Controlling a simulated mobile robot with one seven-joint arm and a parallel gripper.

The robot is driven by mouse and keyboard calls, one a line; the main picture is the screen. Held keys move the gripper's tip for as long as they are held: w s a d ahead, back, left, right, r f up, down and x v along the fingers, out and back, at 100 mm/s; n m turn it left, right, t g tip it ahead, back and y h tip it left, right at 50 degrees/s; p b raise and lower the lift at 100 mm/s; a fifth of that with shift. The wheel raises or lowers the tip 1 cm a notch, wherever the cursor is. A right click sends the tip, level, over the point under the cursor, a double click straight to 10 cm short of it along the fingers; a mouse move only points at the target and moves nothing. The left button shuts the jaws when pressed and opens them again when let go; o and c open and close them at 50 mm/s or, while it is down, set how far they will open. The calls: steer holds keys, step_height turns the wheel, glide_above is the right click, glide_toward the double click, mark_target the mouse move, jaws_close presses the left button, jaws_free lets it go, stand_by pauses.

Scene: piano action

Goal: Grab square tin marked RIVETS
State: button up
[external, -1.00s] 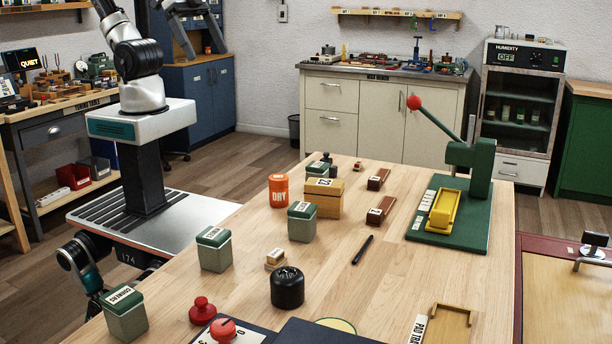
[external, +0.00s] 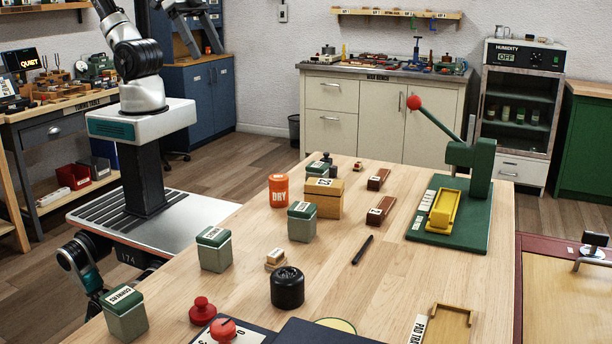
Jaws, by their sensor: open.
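Several square grey tins with green lids and white labels stand on the wooden table. One tin (external: 213,250) is at the left edge, one (external: 302,222) is near the middle, and one (external: 125,314) is at the front left corner. The label print is too small to tell surely which reads RIVETS. My gripper (external: 205,50) is at the top left, cut by the frame edge, with its two fingers apart and pointing down. It is empty, high up and well away from the tins.
An orange DRY can (external: 278,191), a wooden box (external: 324,204), a black round container (external: 287,288) and a small pale block (external: 275,258) stand near the tins. A red-handled stamp (external: 202,310) is at the front. A green lever press (external: 470,200) stands right.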

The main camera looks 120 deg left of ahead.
steer(key=n+g+b, duration=0.1)
steer(key=g+b, duration=0.1)
steer(key=b, duration=0.6)
glide_above(303, 208)
steer(key=s, duration=0.4)
step_height(303, 208, down, 24)
steer(key=x, duration=1.2)
steer(key=shift+s+d+b, duration=0.1)
steer(key=shift+b, duration=0.3)
steer(key=x, duration=0.4)
steer(key=shift+s+a+f, duration=0.2)
steer(key=shift+a+f, duration=0.15)
steer(key=shift+a, duration=0.05)
steer(key=shift+w+f, duration=0.25)
steer(key=shift+f, duration=0.35)
steer(key=c, duration=1.3)
steer(key=shift+r, duration=0.1)
